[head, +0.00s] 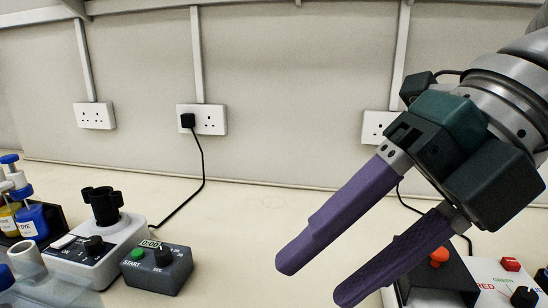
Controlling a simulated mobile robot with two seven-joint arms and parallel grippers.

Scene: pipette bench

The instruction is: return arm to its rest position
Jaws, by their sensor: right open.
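My right gripper (312,285) comes in from the right, its two purple fingers apart and nothing between them. It is held in the air over the right half of the bench, in front of a black box with an orange-red knob (439,257). Part of that box is hidden behind the lower finger. My left gripper is out of view.
At left stand a white mixer (110,235) with a black top, a dark timer box (157,268) and dye bottles (30,220). At right is a white panel (505,275) with red and black knobs. The bench (255,220) middle is clear; a wall with sockets (209,119) is behind.

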